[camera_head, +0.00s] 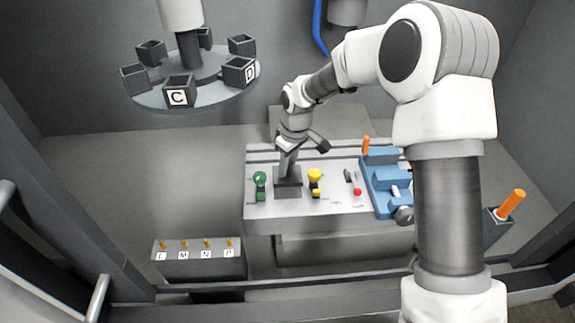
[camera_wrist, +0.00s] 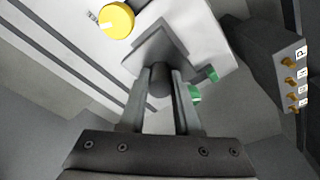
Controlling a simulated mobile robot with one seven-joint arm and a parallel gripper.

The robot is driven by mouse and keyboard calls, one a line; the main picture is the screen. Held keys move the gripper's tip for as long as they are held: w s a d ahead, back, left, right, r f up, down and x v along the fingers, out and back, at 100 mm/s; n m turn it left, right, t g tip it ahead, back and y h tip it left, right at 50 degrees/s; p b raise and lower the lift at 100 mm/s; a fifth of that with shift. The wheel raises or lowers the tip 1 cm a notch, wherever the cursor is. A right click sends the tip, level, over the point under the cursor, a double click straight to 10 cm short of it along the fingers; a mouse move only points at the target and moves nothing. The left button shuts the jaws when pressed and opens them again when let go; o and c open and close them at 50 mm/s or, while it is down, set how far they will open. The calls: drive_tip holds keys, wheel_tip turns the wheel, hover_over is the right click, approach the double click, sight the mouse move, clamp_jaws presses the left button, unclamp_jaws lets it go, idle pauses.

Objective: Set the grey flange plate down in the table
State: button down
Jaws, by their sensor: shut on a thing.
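The grey flange plate (camera_head: 287,189) is a dark square plate with a round stub on it. My gripper (camera_head: 288,168) points down and is shut on the stub. In the wrist view the stub (camera_wrist: 160,82) sits between the two fingers (camera_wrist: 160,95), and the square plate (camera_wrist: 158,48) lies beyond it. The light slotted table (camera_head: 325,212) is under the plate. In the head view the plate is over the table's left half, between a green knob (camera_head: 260,179) and a yellow knob (camera_head: 315,175). I cannot tell whether it touches the table.
A blue fixture (camera_head: 380,178) with an orange handle stands on the table's right. A small red knob (camera_head: 357,192) is left of it. A rack with several labelled brass pegs (camera_head: 198,267) stands front left. A round carousel of dark bins (camera_head: 213,88) hangs at upper left.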

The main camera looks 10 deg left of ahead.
sight(288, 175)
drive_tip(key=shift+f, duration=0.1)
drive_tip(key=shift+f+b, duration=1.05)
drive_tip(key=shift+f, duration=0.3)
drive_tip(key=shift+f, duration=0.15)
drive_tip(key=shift+f+b, duration=0.6)
drive_tip(key=shift+b, duration=0.05)
drive_tip(key=c, duration=0.5)
unclamp_jaws()
drive_tip(key=shift+c, duration=0.2)
